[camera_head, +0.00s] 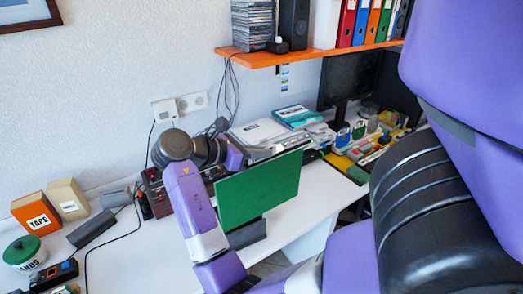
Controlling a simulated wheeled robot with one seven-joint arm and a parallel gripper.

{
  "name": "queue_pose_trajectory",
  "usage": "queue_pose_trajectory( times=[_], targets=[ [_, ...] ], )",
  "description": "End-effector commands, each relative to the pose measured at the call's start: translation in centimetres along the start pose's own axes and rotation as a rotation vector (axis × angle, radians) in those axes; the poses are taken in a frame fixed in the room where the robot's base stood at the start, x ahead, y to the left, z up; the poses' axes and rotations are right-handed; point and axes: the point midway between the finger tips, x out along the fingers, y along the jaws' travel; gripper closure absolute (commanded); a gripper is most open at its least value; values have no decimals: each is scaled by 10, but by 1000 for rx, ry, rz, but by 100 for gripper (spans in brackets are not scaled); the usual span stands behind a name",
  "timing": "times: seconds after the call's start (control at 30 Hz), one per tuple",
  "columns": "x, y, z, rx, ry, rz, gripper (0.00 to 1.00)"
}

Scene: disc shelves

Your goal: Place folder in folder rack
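A flat green folder (258,190) stands upright in the middle of the picture, above the white desk. A dark grey block-like holder (247,234) shows at its lower edge; it may be the folder rack, but I cannot tell whether the folder sits in it. My purple arm bends up on the left of the folder, and its wrist reaches over behind the folder's upper left. My gripper (233,157) is mostly hidden there.
Papers and books (258,132) lie behind the folder. An orange tape box (37,213), a green-lidded tin (25,254) and dark devices stand at left. Cables run over the desk. An orange shelf (300,56) holds discs and binders above. Monitors and stationery are at right.

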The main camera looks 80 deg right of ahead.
Motion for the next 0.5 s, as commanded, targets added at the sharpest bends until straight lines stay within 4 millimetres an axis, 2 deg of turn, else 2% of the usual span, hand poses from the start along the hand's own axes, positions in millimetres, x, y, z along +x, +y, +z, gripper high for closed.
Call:
queue_pose_trajectory(
  times=[0.37,0.5],
  targets=[
    [3,0,-7,0,1,0,100],
    [3,0,-7,0,1,0,75]
  ],
)
